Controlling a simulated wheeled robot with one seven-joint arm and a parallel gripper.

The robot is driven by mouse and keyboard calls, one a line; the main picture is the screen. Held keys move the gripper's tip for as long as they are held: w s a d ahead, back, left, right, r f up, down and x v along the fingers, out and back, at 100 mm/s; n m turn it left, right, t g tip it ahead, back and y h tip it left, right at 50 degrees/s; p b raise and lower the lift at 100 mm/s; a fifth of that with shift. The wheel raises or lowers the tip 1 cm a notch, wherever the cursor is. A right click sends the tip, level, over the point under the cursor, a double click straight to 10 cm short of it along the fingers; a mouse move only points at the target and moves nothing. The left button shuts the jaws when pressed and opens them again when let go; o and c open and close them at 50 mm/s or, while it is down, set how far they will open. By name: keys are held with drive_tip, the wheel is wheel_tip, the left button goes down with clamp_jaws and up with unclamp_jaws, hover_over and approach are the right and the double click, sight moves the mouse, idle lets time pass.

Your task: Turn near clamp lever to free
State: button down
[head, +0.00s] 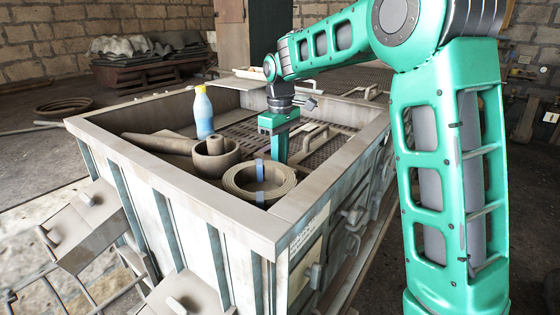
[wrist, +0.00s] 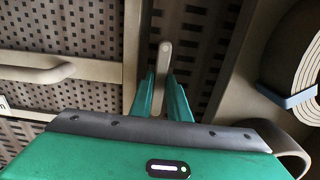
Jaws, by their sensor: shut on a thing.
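The clamp lever (wrist: 165,52) is a beige, round-ended bar in the wrist view, its tip standing out between my fingertips. My gripper (wrist: 163,88) has its two green fingers closed on the lever, one on each side. In the head view my gripper (head: 280,153) points down inside the big open-topped metal bin (head: 170,217), beside the coiled belt. The lever's lower part is hidden by the fingers in the wrist view, and I cannot make the lever out in the head view.
A coiled belt (head: 287,187) with blue bands lies close by; it also shows at the right of the wrist view (wrist: 309,55). A bar handle (wrist: 40,73) is on the left plate.

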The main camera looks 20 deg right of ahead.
drive_tip(key=shift+w+d+r, duration=0.1)
drive_tip(key=shift+w+r, duration=0.1)
drive_tip(key=shift+w, duration=0.05)
drive_tip(key=c, duration=1.8)
unclamp_jaws()
drive_tip(key=shift+o, duration=0.6)
drive_tip(key=shift+s+f, duration=0.1)
drive_tip(key=shift+f, duration=0.05)
wheel_tip(320, 180, up, 11)
drive_tip(key=shift+f, duration=0.1)
